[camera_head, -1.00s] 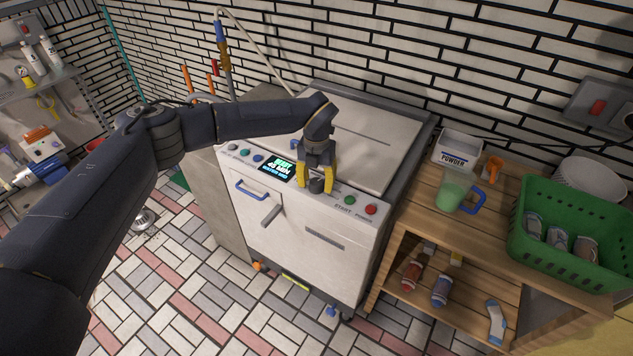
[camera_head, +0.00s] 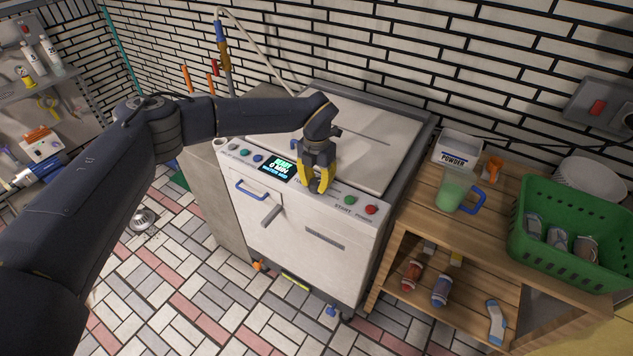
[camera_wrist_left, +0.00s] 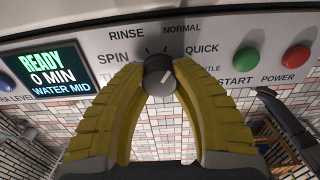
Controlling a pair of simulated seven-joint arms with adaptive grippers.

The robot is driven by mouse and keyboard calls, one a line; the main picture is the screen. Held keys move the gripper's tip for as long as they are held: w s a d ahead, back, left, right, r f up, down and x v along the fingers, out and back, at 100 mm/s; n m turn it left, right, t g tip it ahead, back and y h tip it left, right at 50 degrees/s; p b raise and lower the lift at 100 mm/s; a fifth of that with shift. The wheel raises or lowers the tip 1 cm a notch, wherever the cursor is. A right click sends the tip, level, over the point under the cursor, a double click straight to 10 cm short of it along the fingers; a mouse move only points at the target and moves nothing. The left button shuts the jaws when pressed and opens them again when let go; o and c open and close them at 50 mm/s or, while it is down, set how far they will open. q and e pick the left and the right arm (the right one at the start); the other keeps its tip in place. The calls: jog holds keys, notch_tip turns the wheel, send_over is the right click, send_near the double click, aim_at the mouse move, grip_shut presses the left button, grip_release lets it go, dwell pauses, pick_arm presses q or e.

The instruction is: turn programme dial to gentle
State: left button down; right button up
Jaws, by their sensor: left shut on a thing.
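The programme dial (camera_wrist_left: 158,78) is a dark round knob on the washer's white control panel (camera_wrist_left: 222,47). Its short pale mark slants up and right, roughly toward QUICK; the exact setting is hard to tell. RINSE, SPIN, NORMAL and QUICK are readable around it. The gentle label (camera_wrist_left: 208,69) is partly covered, with only "TLE" showing. My left gripper (camera_head: 318,190), with yellow fingers, is shut on the dial from both sides; the fingers mostly hide it in the head view. The display (camera_wrist_left: 46,73) reads READY, 0 MIN, WATER MID.
A green start button (camera_head: 350,200) and red power button (camera_head: 371,210) sit just right of the dial. A blue drawer handle (camera_head: 252,190) is below the panel. A wooden shelf (camera_head: 412,235) with powder box, jug and green basket (camera_head: 570,270) stands right.

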aim_at(316, 182)
pick_arm(q)
jog(key=m, duration=1.2)
jog(key=shift+m, duration=0.4)
dwell(0.4)
jog(key=c, duration=0.9)
grip_release()
notch_tip(316, 182, up, 12)
